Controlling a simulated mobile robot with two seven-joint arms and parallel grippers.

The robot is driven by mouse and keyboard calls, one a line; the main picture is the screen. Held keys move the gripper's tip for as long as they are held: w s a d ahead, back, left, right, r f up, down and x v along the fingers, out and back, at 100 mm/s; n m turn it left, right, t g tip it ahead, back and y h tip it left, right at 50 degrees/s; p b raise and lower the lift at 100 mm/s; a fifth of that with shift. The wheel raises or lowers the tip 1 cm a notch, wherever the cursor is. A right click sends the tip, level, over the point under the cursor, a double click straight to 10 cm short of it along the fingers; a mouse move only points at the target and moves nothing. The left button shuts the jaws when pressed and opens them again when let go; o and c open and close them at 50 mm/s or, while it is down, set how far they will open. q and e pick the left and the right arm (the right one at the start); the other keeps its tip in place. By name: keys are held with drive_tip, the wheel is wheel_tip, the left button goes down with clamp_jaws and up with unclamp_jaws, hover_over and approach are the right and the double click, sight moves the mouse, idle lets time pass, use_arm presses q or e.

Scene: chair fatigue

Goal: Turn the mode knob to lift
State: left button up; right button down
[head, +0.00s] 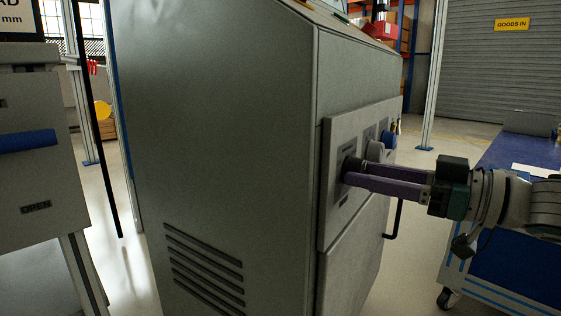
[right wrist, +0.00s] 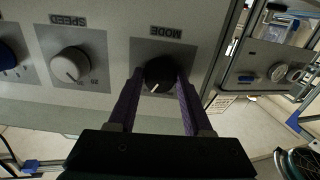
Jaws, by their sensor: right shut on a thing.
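The mode knob (right wrist: 159,74) is black with a white pointer line, on a grey plate marked MODE in the right wrist view, where the lettering appears upside down. The pointer slants towards the lower left of that picture. My right gripper (right wrist: 158,80) has its two purple fingers on either side of the knob and is shut on it. In the head view my right gripper (head: 347,172) reaches in from the right to the cabinet's control panel (head: 335,215), and its fingers mostly hide the knob. My left gripper is in neither view.
A pale speed knob (right wrist: 70,66) and a blue knob (right wrist: 10,55) sit beside the mode knob on the panel. The grey cabinet (head: 215,110) fills the middle of the head view. A blue-topped cart (head: 500,155) stands at the right, under my right arm.

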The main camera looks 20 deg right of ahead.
drive_tip(key=n+p, duration=0.1)
drive_tip(key=n, duration=0.3)
drive_tip(key=shift+r+n, duration=0.1)
drive_tip(key=shift+n, duration=0.2)
drive_tip(key=n, duration=0.3)
drive_tip(key=shift+n, duration=0.4)
drive_tip(key=n, duration=0.5)
drive_tip(key=shift+n, duration=2)
drive_tip(key=shift+c, duration=1.6)
unclamp_jaws()
drive_tip(key=shift+b, duration=0.3)
